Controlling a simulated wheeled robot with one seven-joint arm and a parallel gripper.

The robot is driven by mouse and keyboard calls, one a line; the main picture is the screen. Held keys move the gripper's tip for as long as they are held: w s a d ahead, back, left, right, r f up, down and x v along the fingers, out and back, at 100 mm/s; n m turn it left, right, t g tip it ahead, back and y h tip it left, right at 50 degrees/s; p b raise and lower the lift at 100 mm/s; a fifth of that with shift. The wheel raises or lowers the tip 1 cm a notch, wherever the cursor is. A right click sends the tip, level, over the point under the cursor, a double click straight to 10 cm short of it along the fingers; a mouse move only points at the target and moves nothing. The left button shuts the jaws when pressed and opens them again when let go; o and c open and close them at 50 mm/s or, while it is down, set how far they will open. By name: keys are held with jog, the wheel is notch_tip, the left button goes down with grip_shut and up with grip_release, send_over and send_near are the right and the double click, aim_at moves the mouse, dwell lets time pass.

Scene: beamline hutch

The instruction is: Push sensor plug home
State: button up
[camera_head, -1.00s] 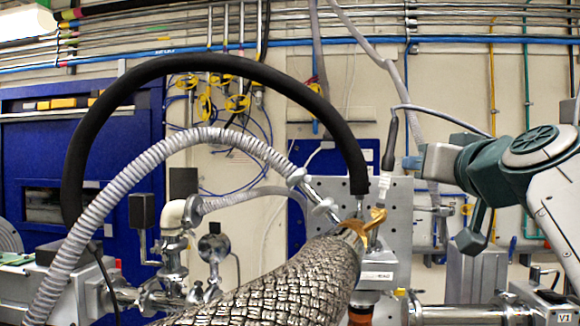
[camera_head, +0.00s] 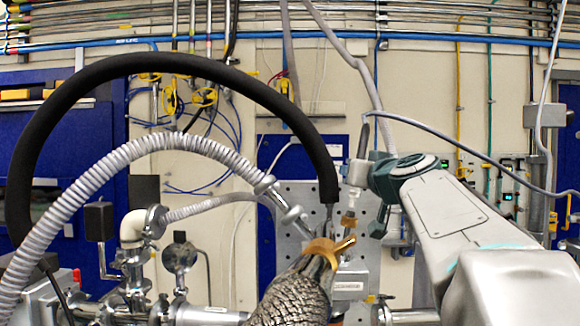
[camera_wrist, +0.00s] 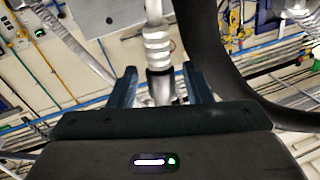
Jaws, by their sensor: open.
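The sensor plug (camera_head: 354,175) is a white piece on a grey cable, upright above a brass-coloured fitting (camera_head: 348,218) on the metal assembly. I cannot tell how deep it sits. My gripper (camera_head: 358,170) comes from the right at plug height and partly hides it. In the wrist view, a white ribbed plug body (camera_wrist: 157,45) with a dark metal collar (camera_wrist: 160,85) stands between the two blue-grey fingers of my gripper (camera_wrist: 160,80). The fingers are open, with gaps visible beside the plug. The plug's lower end is hidden there.
A thick black hose (camera_head: 130,62) arches over the left and comes down close left of the plug. A grey corrugated hose (camera_head: 110,165) and a braided bellows (camera_head: 290,293) lie left and below. A perforated metal plate (camera_head: 295,200) stands behind.

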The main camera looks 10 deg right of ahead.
jog(key=shift+w, duration=0.35)
jog(key=c, duration=0.8)
jog(key=f+b, duration=0.3)
jog(key=b, duration=0.1)
jog(key=shift+a, duration=0.2)
jog(key=o, duration=0.8)
jog(key=shift+r, duration=0.1)
